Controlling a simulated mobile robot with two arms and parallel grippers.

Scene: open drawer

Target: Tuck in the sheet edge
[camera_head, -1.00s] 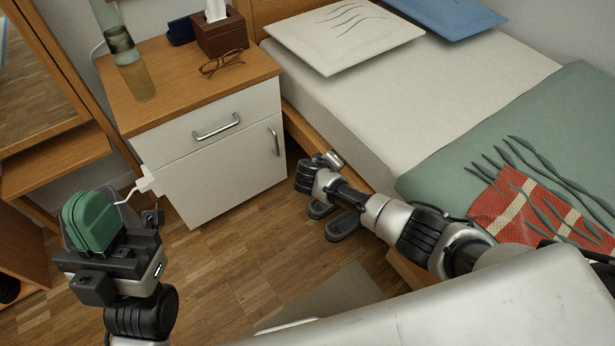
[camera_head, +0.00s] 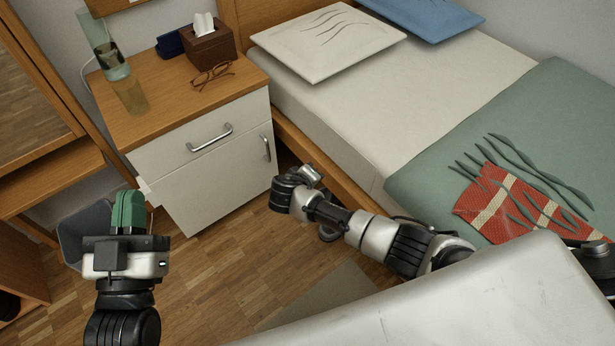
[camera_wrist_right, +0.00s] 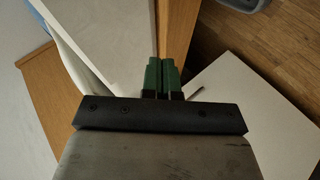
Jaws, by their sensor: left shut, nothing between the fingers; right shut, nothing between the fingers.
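The white sheet (camera_head: 400,110) covers the bed mattress in the head view, and its near side hangs down to the wooden bed frame (camera_head: 320,160). My left gripper (camera_head: 128,208) is at lower left, its green fingers upright and shut, empty, well away from the bed. My right arm reaches in from the right, its wrist (camera_head: 295,190) beside the bed frame; its fingers are hidden there. In the right wrist view the green fingers of my right gripper (camera_wrist_right: 162,77) are together and empty. A pale panel and wood edge lie beyond them; I cannot tell whether they touch.
A nightstand (camera_head: 215,155) with tissue box (camera_head: 208,45), glasses (camera_head: 212,74) and bottle (camera_head: 110,65) stands left of the bed. Pillows (camera_head: 327,40), a green blanket (camera_head: 430,185) and a red cloth (camera_head: 500,205) lie on the bed.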

